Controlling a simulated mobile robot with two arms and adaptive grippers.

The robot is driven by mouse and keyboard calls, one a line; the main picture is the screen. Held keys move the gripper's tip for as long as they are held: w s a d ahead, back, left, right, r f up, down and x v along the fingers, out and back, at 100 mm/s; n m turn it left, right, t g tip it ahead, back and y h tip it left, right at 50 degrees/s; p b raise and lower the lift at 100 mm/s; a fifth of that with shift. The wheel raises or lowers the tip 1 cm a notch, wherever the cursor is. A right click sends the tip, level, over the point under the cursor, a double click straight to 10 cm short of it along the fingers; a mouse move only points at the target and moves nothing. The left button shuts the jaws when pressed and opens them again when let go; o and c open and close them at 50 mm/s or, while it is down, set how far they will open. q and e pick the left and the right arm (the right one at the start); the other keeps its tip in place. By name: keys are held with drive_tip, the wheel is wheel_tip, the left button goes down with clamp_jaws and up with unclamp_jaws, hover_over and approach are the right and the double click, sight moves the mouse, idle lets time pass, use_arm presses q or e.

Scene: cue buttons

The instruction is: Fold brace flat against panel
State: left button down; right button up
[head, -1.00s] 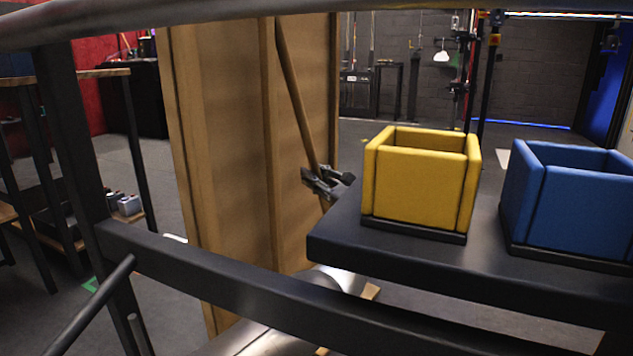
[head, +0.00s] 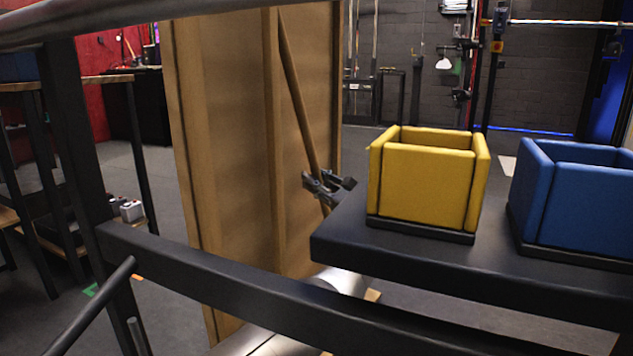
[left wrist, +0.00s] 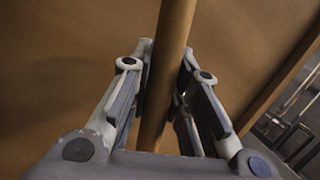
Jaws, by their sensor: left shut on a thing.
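The brace (head: 298,95) is a thin round wooden pole that leans diagonally across the tall wooden panel (head: 225,150). Its upper end meets the panel's vertical rib near the top of the head view. My left gripper (head: 328,185) is around the lower part of the brace, just left of the dark table's corner. In the left wrist view the brace (left wrist: 174,50) runs between the two fingers of my left gripper (left wrist: 165,85), with the brown panel (left wrist: 70,65) behind it. The brace's lower end is hidden in the head view. My right gripper is not in view.
A dark table (head: 345,250) carries a yellow open box (head: 425,185) and a blue open box (head: 580,205), close right of my left gripper. A dark metal frame (head: 230,285) crosses the foreground. A shelf rack stands at the left, with open floor behind it.

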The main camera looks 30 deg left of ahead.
use_arm(q)
drive_tip(key=shift+s+a+f, duration=0.15)
drive_tip(key=shift+s+a, duration=0.05)
drive_tip(key=shift+a, duration=0.1)
drive_tip(key=c, duration=1.3)
unclamp_jaws()
drive_tip(key=shift+s+a, duration=0.1)
drive_tip(key=shift+a, duration=0.1)
drive_tip(key=shift+d, duration=0.1)
drive_tip(key=shift+d, duration=0.2)
drive_tip(key=shift+d, duration=0.25)
drive_tip(key=shift+v, duration=5.6)
drive_tip(key=shift+f, duration=0.1)
drive_tip(key=shift+c, duration=0.6)
